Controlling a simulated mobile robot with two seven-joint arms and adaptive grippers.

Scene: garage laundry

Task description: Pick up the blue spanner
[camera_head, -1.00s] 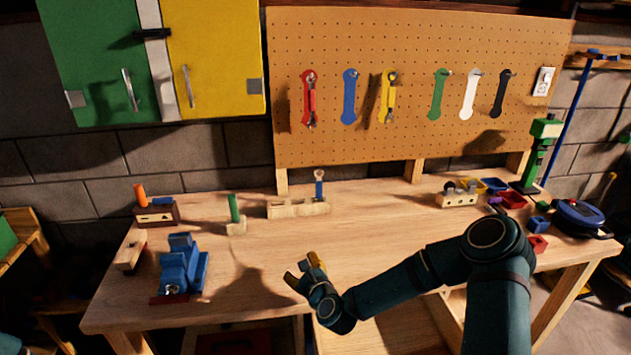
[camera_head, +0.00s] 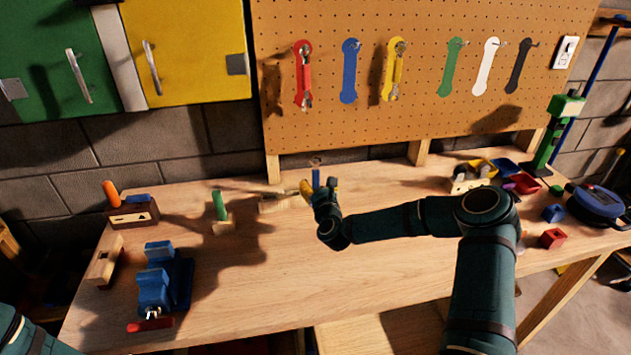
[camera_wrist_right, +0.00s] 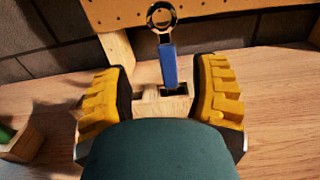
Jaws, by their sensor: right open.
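The blue spanner (camera_head: 316,176) stands upright in a wooden block (camera_head: 272,205) near the back of the workbench. In the right wrist view, its blue handle (camera_wrist_right: 169,66) rises from a slot in the block (camera_wrist_right: 150,108), with a metal ring on top. My right gripper (camera_head: 318,192) is open, in front of the spanner. In the wrist view its yellow-padded fingers (camera_wrist_right: 162,80) are spread on either side of the handle, and no contact shows. The arm hides part of the block in the head view. My left gripper is out of view; only part of that arm shows.
A pegboard (camera_head: 420,110) behind has several coloured spanner shapes, including a blue one (camera_head: 349,72). A blue vise (camera_head: 163,280) and a small block with a green handle (camera_head: 221,208) are on the left. Coloured bins (camera_head: 521,184) stand right.

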